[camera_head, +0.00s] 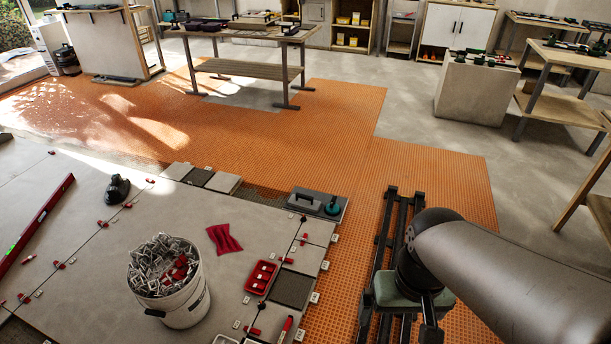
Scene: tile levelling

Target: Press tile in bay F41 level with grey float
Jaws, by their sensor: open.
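A grey float (299,204) with a dark bar handle lies flat at the right corner of the pale tiled floor. A round teal and black tool sits at its right end. Small grey tiles line the right edge, among them one tile (303,259) beside a dark bay (291,289). Small white labels stand by the bays, but they are too small to read, so I cannot tell which bay is F41 or whether its tile stands proud. My gripper (398,324) hangs over the black rails, right of the tiles, open and empty, well apart from the float.
A white bucket (186,307) of clips, a red tray (261,277), a red cloth (224,239), a black suction tool (117,190) and a red level (35,225) occupy the tiles. Red wedges dot the joints. Orange matting (330,130) beyond is mostly clear; a workbench (242,68) stands behind.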

